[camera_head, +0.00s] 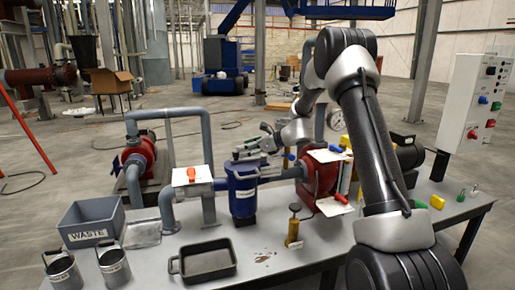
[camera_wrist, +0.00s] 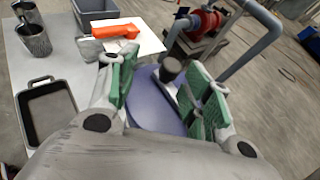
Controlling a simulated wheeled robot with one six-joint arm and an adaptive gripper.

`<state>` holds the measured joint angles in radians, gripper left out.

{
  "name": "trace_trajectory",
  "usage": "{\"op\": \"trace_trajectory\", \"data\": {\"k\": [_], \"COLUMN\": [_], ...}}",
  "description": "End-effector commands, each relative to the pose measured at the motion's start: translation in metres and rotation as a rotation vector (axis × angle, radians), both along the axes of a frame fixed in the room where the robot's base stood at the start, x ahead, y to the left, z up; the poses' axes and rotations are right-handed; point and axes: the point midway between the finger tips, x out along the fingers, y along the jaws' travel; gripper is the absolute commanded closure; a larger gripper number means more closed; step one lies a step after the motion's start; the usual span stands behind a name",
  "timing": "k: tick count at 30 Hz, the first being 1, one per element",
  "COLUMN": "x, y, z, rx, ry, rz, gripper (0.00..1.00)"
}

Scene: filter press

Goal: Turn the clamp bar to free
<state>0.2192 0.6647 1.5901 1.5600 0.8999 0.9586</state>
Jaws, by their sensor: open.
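The blue filter housing (camera_head: 242,196) stands upright on the table, with pipes on both sides. Its round blue lid (camera_wrist: 148,112) shows below my gripper in the wrist view. A black knob (camera_wrist: 171,69) stands above the lid on what looks like a pale bar, probably the clamp bar; the bar's ends are hidden. My gripper (camera_wrist: 160,75) is open, with a green-padded finger on each side of the knob. A gap shows between the knob and the pads. In the head view my gripper (camera_head: 262,143) is just above the housing, and the bar is hard to make out.
An orange-red valve handle (camera_wrist: 116,31) on a white plate lies close to my left finger. A black tray (camera_head: 207,262), a grey waste bin (camera_head: 92,221) and metal cups (camera_head: 115,268) stand at the left. A red pump (camera_head: 318,175) is at the right.

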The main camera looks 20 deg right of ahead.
Motion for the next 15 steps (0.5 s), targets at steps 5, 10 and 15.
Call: {"op": "trace_trajectory", "data": {"k": [5, 10, 15], "x": [0.017, 0.035, 0.052], "y": [0.002, 0.020, 0.038], "z": [-0.013, -0.023, -0.034], "rx": [0.049, 0.047, 0.046], "ry": [0.021, 0.020, 0.021], "rz": [-0.040, -0.039, -0.038], "gripper": [0.50, 0.50, 0.50]}}
